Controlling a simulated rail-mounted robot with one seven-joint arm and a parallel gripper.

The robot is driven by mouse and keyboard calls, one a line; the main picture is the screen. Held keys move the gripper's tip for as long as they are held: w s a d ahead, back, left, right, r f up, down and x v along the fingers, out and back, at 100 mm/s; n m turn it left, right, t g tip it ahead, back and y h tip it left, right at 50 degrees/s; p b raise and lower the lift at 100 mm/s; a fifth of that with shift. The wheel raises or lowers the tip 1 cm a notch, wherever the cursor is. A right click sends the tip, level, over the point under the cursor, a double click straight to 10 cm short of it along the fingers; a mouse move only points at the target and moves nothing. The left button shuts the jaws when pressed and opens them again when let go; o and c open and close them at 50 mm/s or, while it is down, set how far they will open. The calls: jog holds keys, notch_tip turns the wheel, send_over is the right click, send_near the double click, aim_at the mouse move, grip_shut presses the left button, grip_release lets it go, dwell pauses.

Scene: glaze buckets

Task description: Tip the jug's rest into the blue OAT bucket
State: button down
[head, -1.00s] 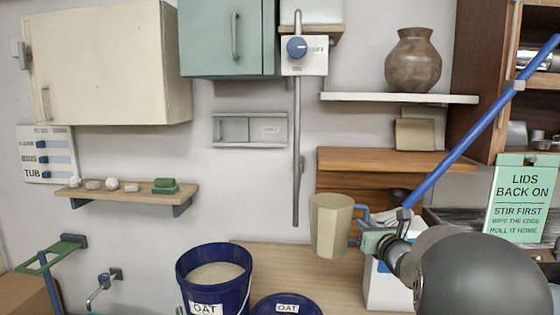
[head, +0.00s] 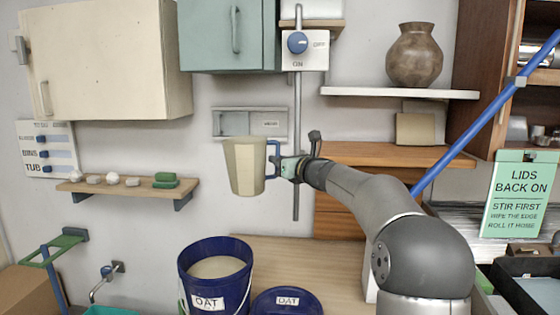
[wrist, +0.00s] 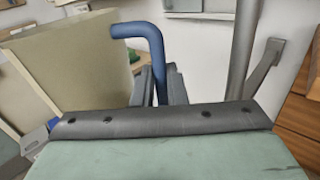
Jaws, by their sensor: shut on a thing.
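The cream jug (head: 245,166) with a blue handle (head: 272,158) is in the air, up and to the right of the blue OAT bucket. It is close to upright in the head view, and its inside is hidden. My gripper (head: 279,168) is shut on the jug's handle from the right. In the wrist view the handle (wrist: 150,42) runs down between the fingers (wrist: 158,85), with the jug's wall (wrist: 75,65) to the left. The blue OAT bucket (head: 207,302) stands open at the bench front, with pale glaze (head: 216,267) inside.
A blue OAT lid (head: 288,300) lies right of the bucket. A vertical grey pipe (head: 297,120) runs down the wall behind my gripper. A shelf (head: 130,188) with small lumps is at left. The bench (head: 330,262) behind the lid is bare.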

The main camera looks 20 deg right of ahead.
jog(key=n+p, duration=0.1)
jog(key=n, duration=0.1)
jog(key=r+n+g+h, duration=0.1)
jog(key=n, duration=0.2)
jog(key=n+p, duration=0.1)
jog(key=n, duration=0.2)
jog(key=shift+a+r+h+p, duration=0.15)
jog(key=shift+r+h+p, duration=0.15)
jog(key=shift+h+p, duration=0.1)
jog(key=shift+s+a+f+n+g+h+b, duration=0.15)
jog(key=shift+a+f+n+g+h+b, duration=0.2)
jog(key=shift+a+n+b, duration=0.55)
jog(key=shift+d, duration=0.2)
